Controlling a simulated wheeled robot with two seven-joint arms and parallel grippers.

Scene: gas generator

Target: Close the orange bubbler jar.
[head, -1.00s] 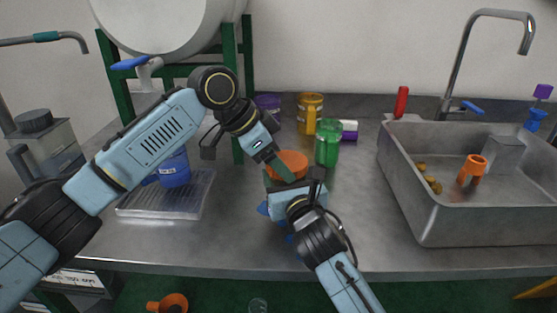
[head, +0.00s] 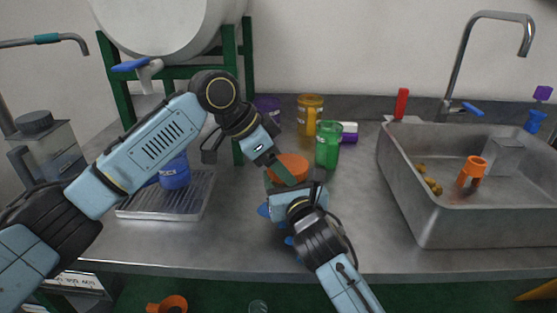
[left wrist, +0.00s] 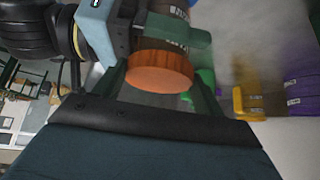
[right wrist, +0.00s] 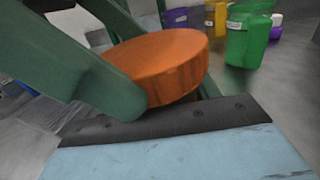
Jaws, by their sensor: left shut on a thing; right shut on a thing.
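The orange lid (head: 293,165) shows between my two grippers, over the middle of the counter. My left gripper (head: 279,172) is shut on the lid, with a finger on each side of it in the left wrist view (left wrist: 160,72). The dark brownish, labelled body of the orange bubbler jar (left wrist: 168,28) lies directly against the lid there. My right gripper (head: 298,190) is shut on the jar body; its green finger (left wrist: 187,36) crosses the jar.
A green jar (head: 328,145) stands close behind on the right, with yellow (head: 310,112) and purple (head: 267,105) jars further back. A blue jar (head: 175,172) stands on a rack (head: 190,200) at left. The sink (head: 450,215) is at right.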

